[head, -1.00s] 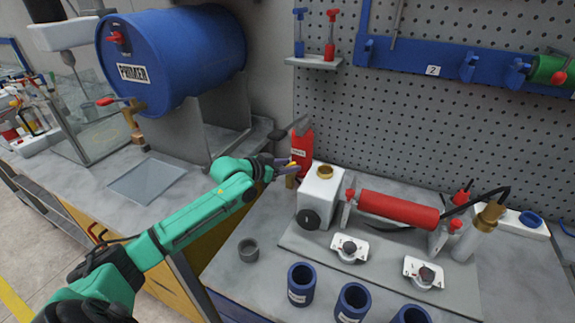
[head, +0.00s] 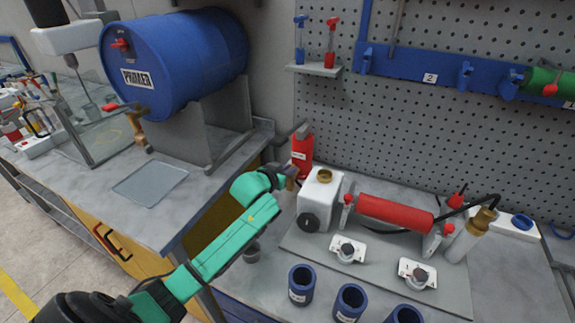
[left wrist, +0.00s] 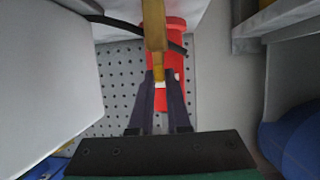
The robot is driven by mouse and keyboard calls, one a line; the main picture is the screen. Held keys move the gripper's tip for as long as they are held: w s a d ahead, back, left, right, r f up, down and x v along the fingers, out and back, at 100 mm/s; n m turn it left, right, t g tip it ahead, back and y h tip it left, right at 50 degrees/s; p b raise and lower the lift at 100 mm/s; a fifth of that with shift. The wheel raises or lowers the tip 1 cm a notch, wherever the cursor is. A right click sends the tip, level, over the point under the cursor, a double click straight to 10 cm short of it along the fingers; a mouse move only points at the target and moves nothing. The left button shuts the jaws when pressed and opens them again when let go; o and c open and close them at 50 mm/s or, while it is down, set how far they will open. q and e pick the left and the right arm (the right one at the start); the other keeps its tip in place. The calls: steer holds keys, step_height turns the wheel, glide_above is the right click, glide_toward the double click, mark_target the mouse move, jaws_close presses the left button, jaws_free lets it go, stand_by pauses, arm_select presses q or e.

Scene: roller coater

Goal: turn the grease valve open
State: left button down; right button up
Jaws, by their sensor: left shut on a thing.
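The grease valve shows in the left wrist view as a brass-coloured bar (left wrist: 154,28), coming down from the top in front of a red cylinder (left wrist: 176,45). My left gripper (left wrist: 160,76) is shut on the bar's lower end, one dark finger on each side. In the head view the red cylinder (head: 302,155) stands at the back of the bench by the pegboard. My left gripper (head: 292,174) is just left of and below it, and the hand and wrist hide most of the valve. I cannot tell the valve's turn position. My right gripper is not in view.
A white tank (head: 320,205) with a brass cap stands close right of my left gripper. The red roller (head: 395,212) is beyond it. Blue cups (head: 301,284) stand at the bench's front. A blue drum (head: 175,62) is at the left.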

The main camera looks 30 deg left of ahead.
arm_select(q)
steer(key=shift+d+r+n+y, duration=0.1)
steer(key=shift+n+y, duration=0.4)
steer(key=shift+y, duration=0.2)
steer(key=c, duration=0.9)
jaws_free()
steer(key=b+v, duration=0.2)
steer(key=v, duration=1.2)
steer(key=shift+s+r, duration=0.15)
